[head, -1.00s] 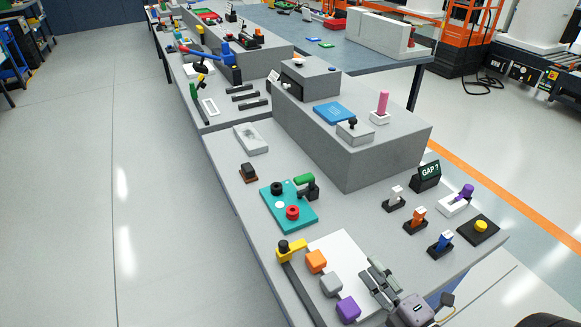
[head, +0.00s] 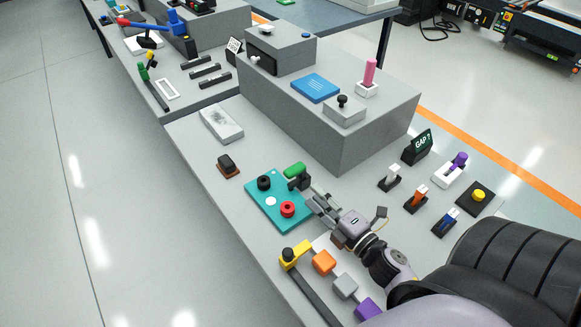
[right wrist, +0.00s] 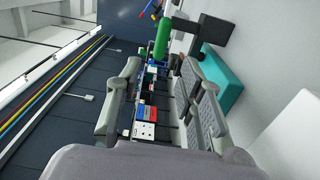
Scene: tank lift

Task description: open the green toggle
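The green toggle (head: 295,170) is a rounded green handle on a dark mount at the back right corner of a teal panel (head: 262,207). My right gripper (head: 314,199) is just in front of it and to its right, with its fingers apart and nothing between them. In the right wrist view the green toggle (right wrist: 162,40) is ahead of my open right gripper (right wrist: 160,85), near the upper middle, beyond the fingertips. It appears apart from the fingers. The left gripper is not in view.
The teal panel also carries a black knob (head: 264,183) and a red knob (head: 288,209). A yellow-ended lever (head: 295,255) and orange, grey and purple blocks lie in front. White, orange and blue switches stand to the right. A grey raised block (head: 345,140) stands behind.

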